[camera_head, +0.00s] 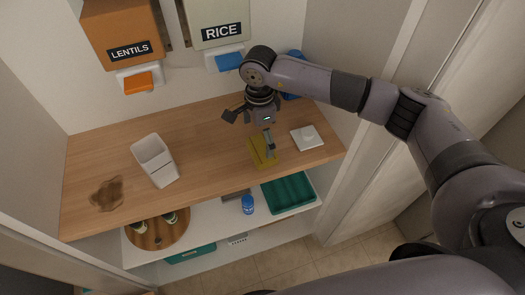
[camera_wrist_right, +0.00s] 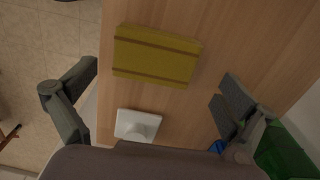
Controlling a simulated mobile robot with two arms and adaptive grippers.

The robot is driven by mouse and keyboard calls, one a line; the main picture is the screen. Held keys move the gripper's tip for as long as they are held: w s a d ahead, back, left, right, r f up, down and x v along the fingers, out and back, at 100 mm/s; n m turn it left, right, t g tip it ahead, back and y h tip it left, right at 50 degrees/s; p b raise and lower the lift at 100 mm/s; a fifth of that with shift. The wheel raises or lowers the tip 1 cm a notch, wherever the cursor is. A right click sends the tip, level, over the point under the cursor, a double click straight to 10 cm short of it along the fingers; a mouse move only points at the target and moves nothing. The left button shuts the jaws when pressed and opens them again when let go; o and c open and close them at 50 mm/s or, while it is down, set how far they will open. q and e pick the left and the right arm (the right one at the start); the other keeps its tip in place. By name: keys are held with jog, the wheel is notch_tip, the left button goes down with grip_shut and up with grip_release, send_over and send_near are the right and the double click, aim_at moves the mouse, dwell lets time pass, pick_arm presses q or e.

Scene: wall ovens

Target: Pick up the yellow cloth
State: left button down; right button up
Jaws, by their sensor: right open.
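The yellow cloth (camera_head: 257,157) lies flat on the wooden counter, right of its middle and near its front edge. In the right wrist view the cloth (camera_wrist_right: 155,57) is a folded rectangle with two darker stripes. My right gripper (camera_head: 250,131) is over the counter at the cloth, with its fingers wide apart and nothing between them. One finger covers part of the cloth in the head view. In the right wrist view the open fingers (camera_wrist_right: 158,86) stand to either side, and the cloth lies beyond them, apart from both. My left gripper is not in view.
A white square object with a knob (camera_head: 306,138) sits right of the cloth. A white bin (camera_head: 154,158) and a brown stain (camera_head: 107,194) are at left. Lentils (camera_head: 122,33) and rice (camera_head: 217,20) dispensers hang above. A lower shelf holds a green tray (camera_head: 289,192) and blue-capped jar (camera_head: 247,204).

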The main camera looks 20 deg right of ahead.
aim_at(262, 148)
jog(key=f, duration=0.2)
jog(key=s+f+b, duration=0.1)
jog(key=f, duration=0.1)
jog(key=shift+d+f, duration=0.2)
jog(key=shift+f, duration=0.05)
jog(key=shift+w+f, duration=0.25)
jog(key=shift+w, duration=0.05)
jog(key=shift+s+r, duration=0.15)
jog(key=shift+s, duration=0.05)
jog(key=shift+c, duration=1.3)
jog(key=c, duration=0.8)
